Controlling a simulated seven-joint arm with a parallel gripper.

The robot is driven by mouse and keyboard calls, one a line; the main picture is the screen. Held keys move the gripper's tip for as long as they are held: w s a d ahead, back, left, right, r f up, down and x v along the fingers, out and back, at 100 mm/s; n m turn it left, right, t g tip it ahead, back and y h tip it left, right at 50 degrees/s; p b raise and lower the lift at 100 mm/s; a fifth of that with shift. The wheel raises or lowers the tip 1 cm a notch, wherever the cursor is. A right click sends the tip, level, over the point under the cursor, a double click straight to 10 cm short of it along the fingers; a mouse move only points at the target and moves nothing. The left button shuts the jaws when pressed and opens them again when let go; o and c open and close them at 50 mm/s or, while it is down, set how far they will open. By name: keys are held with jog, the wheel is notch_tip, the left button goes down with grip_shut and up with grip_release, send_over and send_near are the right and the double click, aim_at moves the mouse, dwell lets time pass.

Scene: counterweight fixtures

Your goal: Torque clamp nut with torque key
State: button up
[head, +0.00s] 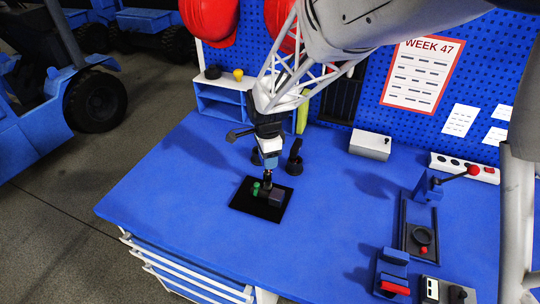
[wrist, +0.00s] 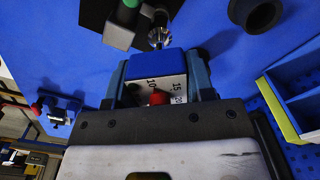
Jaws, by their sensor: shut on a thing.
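My gripper (head: 268,146) is shut on the torque key (wrist: 152,67), a block with a blue end, a white face marked 10, 15 and 20, and a red knob. In the head view the key (head: 270,161) points down over a black base plate (head: 243,205). The fixture on the plate has a green knob (head: 256,189) and a dark block (head: 276,195). In the wrist view a shiny metal part (wrist: 158,38), seemingly the clamp nut or key tip, lies just beyond the blue end. I cannot tell whether key and nut touch.
A dark stand with a round foot (head: 294,166) is close right of my gripper. A white box (head: 370,145), a power strip (head: 465,168) and a lever fixture (head: 420,225) stand farther right. The blue bench is clear left of the plate.

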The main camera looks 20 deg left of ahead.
jog(key=shift+r, duration=1.05)
jog(key=shift+r, duration=0.2)
jog(key=shift+r, duration=1.3)
jog(key=shift+w+a, duration=0.1)
